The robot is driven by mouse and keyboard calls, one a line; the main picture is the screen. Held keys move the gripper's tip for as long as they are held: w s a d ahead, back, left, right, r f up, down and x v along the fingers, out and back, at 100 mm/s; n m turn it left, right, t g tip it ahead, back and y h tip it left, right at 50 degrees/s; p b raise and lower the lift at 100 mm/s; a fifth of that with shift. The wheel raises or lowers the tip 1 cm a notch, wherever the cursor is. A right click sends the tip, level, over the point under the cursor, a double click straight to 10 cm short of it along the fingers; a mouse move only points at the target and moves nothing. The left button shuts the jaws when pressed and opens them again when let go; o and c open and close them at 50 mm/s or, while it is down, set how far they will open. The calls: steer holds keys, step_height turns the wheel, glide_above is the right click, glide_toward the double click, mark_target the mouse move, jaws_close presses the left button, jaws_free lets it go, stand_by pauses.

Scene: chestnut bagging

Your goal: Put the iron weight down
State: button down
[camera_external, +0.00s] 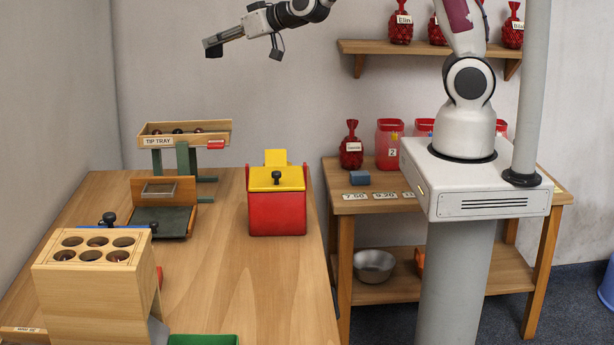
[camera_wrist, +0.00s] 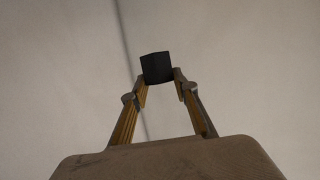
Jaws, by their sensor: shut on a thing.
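My gripper (camera_external: 208,43) is high over the back of the workbench, left of the shelf, pointing left. It is shut on a small black block, which I take to be the iron weight (camera_external: 213,53). In the wrist view the weight (camera_wrist: 157,67) sits between the two fingertips (camera_wrist: 158,75), with only pale wall behind it. The weight is in the air, well clear of every surface. Its far side is hidden.
The workbench (camera_external: 222,285) holds the tip tray (camera_external: 158,141), a small dark-based wooden stand (camera_external: 160,222), a red box with yellow lid (camera_external: 277,214) and a wooden block with holes (camera_external: 90,285). A side table (camera_external: 345,208) carries jars and a blue-grey block (camera_external: 359,178). The bench's front middle is bare.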

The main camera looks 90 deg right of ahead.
steer(key=s+d+m+g+h, duration=0.7)
steer(key=s+d+m+g, duration=0.25)
steer(key=s+d, duration=1.4)
steer(key=s+d+f+m+g+y, duration=0.15)
steer(key=s+m+g, duration=0.35)
steer(key=s, duration=0.9)
steer(key=s+d+f+m+g+y, duration=0.1)
steer(key=s+d+m+g, duration=0.35)
steer(key=s, duration=0.85)
step_height(320, 180, down, 33)
steer(key=a+g, duration=0.1)
steer(key=shift+s+a+f, duration=0.15)
steer(key=shift+s+f, duration=0.05)
steer(key=shift+s, duration=0.05)
steer(key=shift+f+y, duration=0.1)
steer(key=shift+y, duration=0.15)
steer(key=shift+f, duration=2.8)
steer(key=shift+f, duration=0.1)
